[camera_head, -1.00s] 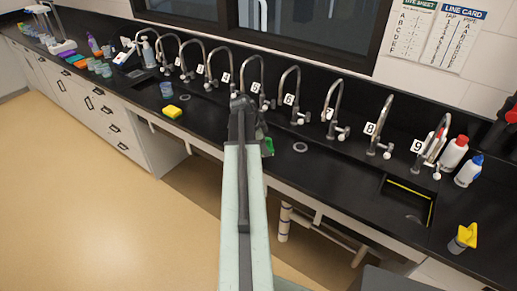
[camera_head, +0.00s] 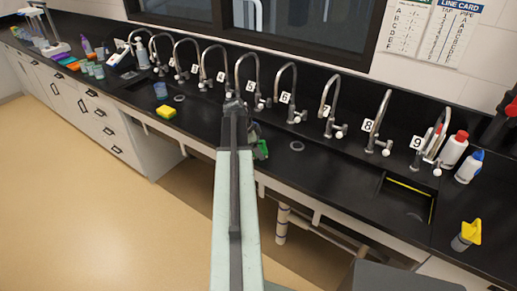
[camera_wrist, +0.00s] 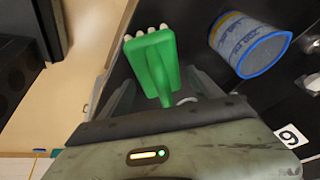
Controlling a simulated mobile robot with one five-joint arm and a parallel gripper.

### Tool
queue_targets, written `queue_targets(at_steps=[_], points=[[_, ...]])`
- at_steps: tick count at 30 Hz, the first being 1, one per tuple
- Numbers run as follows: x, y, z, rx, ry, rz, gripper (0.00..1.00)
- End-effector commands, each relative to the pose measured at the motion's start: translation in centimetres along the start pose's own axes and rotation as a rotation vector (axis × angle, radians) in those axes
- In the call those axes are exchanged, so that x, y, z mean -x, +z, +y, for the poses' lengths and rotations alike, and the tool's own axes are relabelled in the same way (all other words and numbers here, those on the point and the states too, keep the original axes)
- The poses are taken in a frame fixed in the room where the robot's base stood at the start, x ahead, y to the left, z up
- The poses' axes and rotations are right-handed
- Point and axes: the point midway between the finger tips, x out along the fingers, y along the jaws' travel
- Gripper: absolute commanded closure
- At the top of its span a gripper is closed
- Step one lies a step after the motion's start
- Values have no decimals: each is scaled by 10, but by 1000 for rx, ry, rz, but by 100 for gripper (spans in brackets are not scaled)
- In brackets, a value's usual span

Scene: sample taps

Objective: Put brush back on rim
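In the wrist view a green brush (camera_wrist: 155,65) with pale bristle tufts lies between the two dark fingers of my gripper (camera_wrist: 165,95).
A clear beaker with a blue rim (camera_wrist: 250,45) is near the brush in the wrist view. A numbered tag (camera_wrist: 288,138) shows there too. A row of taps (camera_head: 330,110) lines the counter back.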

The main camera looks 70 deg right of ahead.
Motion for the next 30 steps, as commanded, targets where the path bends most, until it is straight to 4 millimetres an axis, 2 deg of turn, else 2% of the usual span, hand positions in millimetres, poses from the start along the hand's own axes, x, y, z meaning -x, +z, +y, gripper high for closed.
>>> queue_targets(at_steps=[9,14,17,27,30], points=[[1,-1,0,-1,0,0,23],[12,-3,-1,-1,0,0,23],[28,-4,-1,0,0,0,23],[107,-7,-1,0,1,0,23],[120,-5,-1,-1,0,0,23]])
